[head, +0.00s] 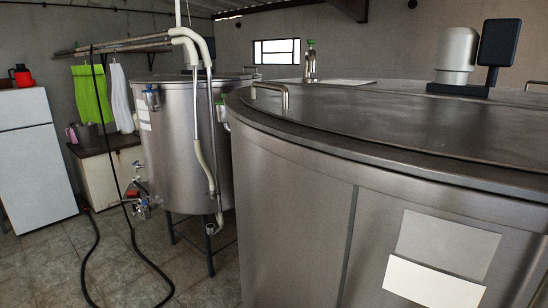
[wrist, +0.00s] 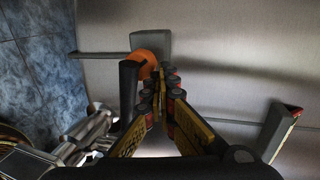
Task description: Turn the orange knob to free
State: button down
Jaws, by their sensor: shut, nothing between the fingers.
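In the wrist view the orange knob (wrist: 142,63) shows at the upper middle, partly hidden by my fingers and a dark upright part beside it. A grey block (wrist: 151,43) is just behind and above it, against a metal wall. My gripper (wrist: 161,82), with black and yellow fingers, is shut and empty. Its tips are just to the right of the knob in the picture; I cannot tell whether they touch it. The knob's markings and exact angle are not readable. Neither knob nor gripper shows in the head view.
In the wrist view metal fittings (wrist: 88,130) lie at the lower left and blue tiles (wrist: 30,70) at the far left. In the head view a large steel tank (head: 290,200) fills the right, a smaller tank (head: 165,120) stands behind, and a black hose (head: 135,235) crosses the floor.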

jog(key=shift+w+a+r, duration=0.1)
jog(key=shift+w+a, duration=0.25)
jog(key=shift+a, duration=0.05)
jog(key=shift+w+a, duration=0.2)
jog(key=shift+a, duration=0.05)
jog(key=shift+w+a, duration=0.3)
jog(key=shift+a, duration=0.05)
dwell(0.7)
jog(key=shift+a+r+p, duration=0.15)
jog(key=shift+r+p, duration=0.15)
jog(key=shift+p, duration=0.15)
jog(key=shift+s+a, duration=1.9)
jog(key=shift+s, duration=0.3)
